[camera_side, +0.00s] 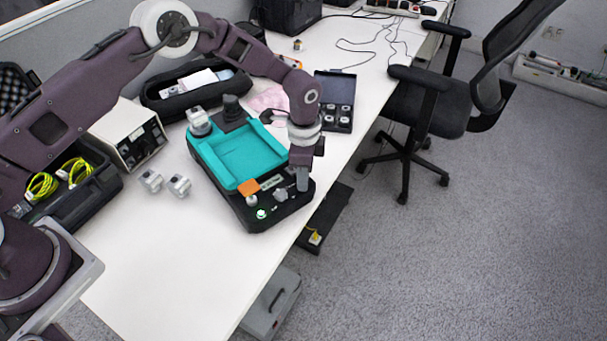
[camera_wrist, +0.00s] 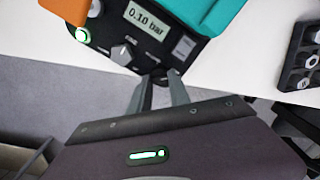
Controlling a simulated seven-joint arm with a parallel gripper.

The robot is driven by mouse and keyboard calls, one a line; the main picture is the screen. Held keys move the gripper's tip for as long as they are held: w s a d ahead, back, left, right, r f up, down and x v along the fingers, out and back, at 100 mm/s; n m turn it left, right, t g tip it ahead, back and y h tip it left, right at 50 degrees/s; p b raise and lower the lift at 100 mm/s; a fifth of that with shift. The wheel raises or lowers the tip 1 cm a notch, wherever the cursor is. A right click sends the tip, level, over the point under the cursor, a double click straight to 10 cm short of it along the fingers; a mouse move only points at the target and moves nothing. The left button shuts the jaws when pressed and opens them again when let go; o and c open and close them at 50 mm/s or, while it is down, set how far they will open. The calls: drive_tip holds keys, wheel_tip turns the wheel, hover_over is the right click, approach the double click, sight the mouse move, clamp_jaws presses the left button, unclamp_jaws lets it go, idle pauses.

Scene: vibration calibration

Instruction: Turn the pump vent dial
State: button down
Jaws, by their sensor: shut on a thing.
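The pump (camera_side: 237,160) is a black unit with a teal tray top, standing on the white table. Its front panel has a display reading 0.10 bar (camera_wrist: 146,18), a grey pointed knob (camera_wrist: 122,53) and a green-lit button (camera_wrist: 83,34). My gripper (camera_side: 302,184) points down at the panel's right front corner. In the wrist view its two fingers (camera_wrist: 161,76) are close together around a small dark dial at the panel edge, which appears to be the vent dial (camera_wrist: 158,77). The fingers mostly hide this dial, and its angle cannot be read.
An orange block (camera_side: 248,187) sits on the panel's left side. Two small grey cubes (camera_side: 179,186) lie left of the pump. A case with small metal parts (camera_side: 338,117) lies behind my gripper. The table's front left is clear.

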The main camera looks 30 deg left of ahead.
idle(0.3)
drive_tip(key=c, duration=1.2)
unclamp_jaws()
drive_tip(key=shift+c, duration=0.2)
wheel_tip(320, 180, up, 7)
drive_tip(key=shift+r, duration=0.1)
